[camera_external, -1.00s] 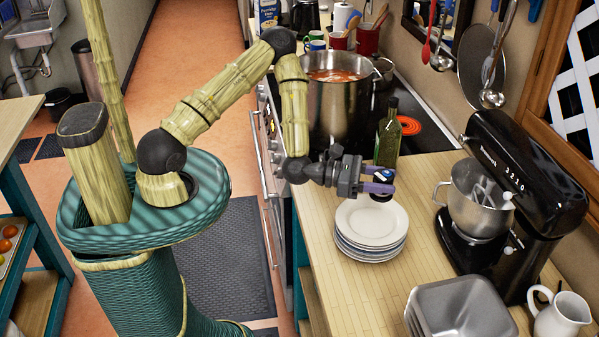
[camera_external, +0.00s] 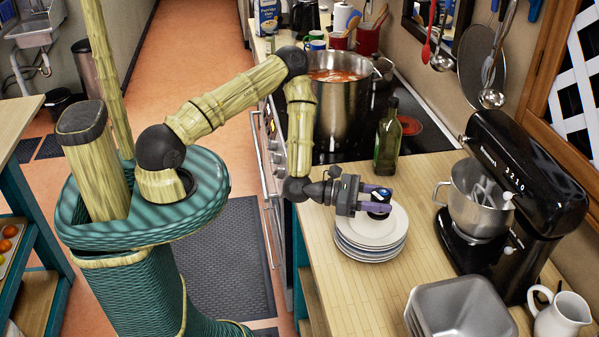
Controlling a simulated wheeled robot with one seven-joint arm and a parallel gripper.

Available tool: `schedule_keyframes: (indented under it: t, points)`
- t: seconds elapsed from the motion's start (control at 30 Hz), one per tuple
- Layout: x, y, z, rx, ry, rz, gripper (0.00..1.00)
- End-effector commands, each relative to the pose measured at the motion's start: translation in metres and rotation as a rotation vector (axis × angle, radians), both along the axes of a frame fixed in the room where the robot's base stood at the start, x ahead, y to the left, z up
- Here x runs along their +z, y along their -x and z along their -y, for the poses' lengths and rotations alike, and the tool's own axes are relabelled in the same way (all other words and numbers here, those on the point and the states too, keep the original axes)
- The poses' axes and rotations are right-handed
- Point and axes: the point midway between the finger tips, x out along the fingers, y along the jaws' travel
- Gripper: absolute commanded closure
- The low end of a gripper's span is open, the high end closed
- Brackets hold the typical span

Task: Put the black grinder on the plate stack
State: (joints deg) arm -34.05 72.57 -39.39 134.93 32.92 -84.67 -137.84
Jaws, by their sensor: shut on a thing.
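My gripper (camera_external: 377,202) is shut on the black grinder (camera_external: 379,210), a small dark piece that shows between and below the purple fingers. The fingers and wrist hide most of it. The plate stack (camera_external: 394,234) of white plates stands on the wooden counter. My gripper and the grinder are over the back part of the top plate. I cannot tell whether the grinder touches the plate.
A green glass bottle (camera_external: 388,142) stands just behind the plates. A big steel pot (camera_external: 338,112) is on the stove. A black stand mixer (camera_external: 520,170) is at the right, with grey metal bins (camera_external: 462,308) in front. The counter (camera_external: 345,290) is clear before the plates.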

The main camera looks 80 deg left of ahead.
Motion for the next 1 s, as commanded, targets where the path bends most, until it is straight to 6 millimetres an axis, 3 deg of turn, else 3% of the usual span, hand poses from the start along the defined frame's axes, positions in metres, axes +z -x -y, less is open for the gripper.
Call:
schedule_keyframes:
  t: [0.13, 0.4, 0.8, 0.83, 0.93, 1.0]
  points:
    - [-0.005, 0.000, 0.001, -0.001, 0.001, 0.000, 0.88]
    - [-0.038, 0.000, 0.001, -0.001, 0.001, 0.000, 0.88]
    - [-0.045, 0.000, 0.000, 0.000, 0.001, 0.001, 0.88]
    - [-0.045, 0.000, 0.000, 0.000, 0.001, -0.001, 0.52]
    - [-0.044, 0.000, 0.000, 0.000, 0.000, -0.001, 0.34]
    - [-0.044, 0.000, 0.000, 0.000, 0.000, -0.001, 0.34]
